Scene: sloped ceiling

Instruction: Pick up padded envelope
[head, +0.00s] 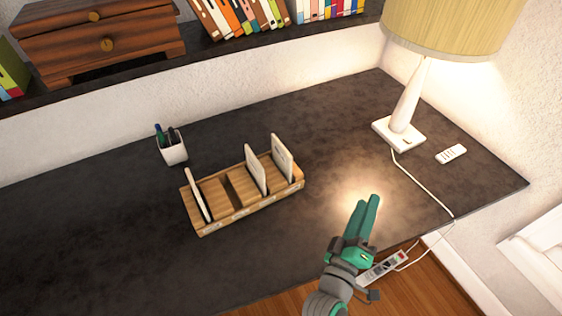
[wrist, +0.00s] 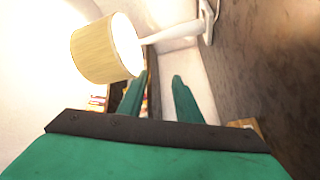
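A wooden sorter (head: 218,190) with several slots stands on the dark desk. Three pale flat pieces stand upright in it: a left one (head: 198,195), a middle one (head: 256,170) and a right one (head: 282,158). I cannot tell which is the padded envelope. My green gripper (head: 366,201) is above the desk's front edge, right of the sorter and apart from it. In the wrist view my gripper (wrist: 159,80) has a gap between its fingers with nothing held. A bit of wood (wrist: 245,124) shows behind the right finger there.
A lamp (head: 405,105) and a remote (head: 451,154) stand at the desk's right, with a cord running to a power strip (head: 383,268). A pen cup (head: 172,148) is behind the sorter. A shelf above holds a drawer box (head: 98,45) and books (head: 240,15). The desk's left is clear.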

